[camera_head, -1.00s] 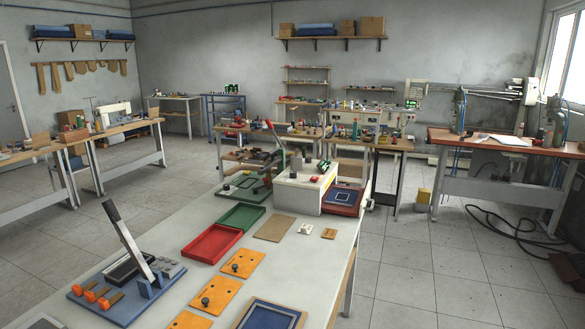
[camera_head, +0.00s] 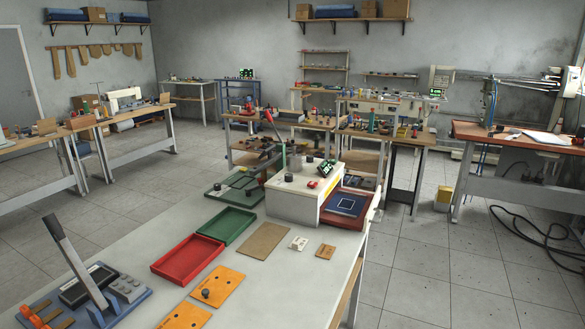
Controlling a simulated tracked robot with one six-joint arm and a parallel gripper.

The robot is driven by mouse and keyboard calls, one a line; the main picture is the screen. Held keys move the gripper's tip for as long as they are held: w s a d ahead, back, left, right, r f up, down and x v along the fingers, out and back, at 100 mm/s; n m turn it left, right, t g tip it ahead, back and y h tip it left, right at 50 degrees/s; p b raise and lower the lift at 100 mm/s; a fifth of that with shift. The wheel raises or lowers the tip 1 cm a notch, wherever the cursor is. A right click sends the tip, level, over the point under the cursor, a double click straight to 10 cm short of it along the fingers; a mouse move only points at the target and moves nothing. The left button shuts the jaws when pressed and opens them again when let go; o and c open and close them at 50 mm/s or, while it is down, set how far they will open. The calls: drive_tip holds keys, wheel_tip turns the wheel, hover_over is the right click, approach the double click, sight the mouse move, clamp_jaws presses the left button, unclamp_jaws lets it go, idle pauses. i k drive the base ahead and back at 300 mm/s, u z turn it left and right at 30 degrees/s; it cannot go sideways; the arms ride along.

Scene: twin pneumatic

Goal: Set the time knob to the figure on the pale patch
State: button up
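A white box-shaped machine (camera_head: 292,204) stands on the far part of the long pale table. Small dark knobs (camera_head: 288,177) sit on its top, with a red button (camera_head: 312,184) and a small green-lit display (camera_head: 326,168). I cannot tell which knob is the time knob, and no figures can be read. A blue pad with a pale square outline (camera_head: 345,203) lies in a reddish tray at the machine's right. I cannot make out a figure on it, or tell whether it is the pale patch. My gripper is not in view.
On the pale table (camera_head: 318,281) lie a red tray (camera_head: 187,261), a green tray (camera_head: 226,225), a brown board (camera_head: 264,241), orange plates (camera_head: 218,285) and a lever press (camera_head: 75,262). Open tiled floor (camera_head: 430,270) lies to the right. A dark hose (camera_head: 520,232) coils there.

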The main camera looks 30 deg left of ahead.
sight(288, 177)
drive_tip(key=u, duration=0.25)
drive_tip(key=i, duration=1.4)
drive_tip(key=u, duration=1.25)
drive_tip(key=i, duration=0.9)
drive_tip(key=u, duration=0.6)
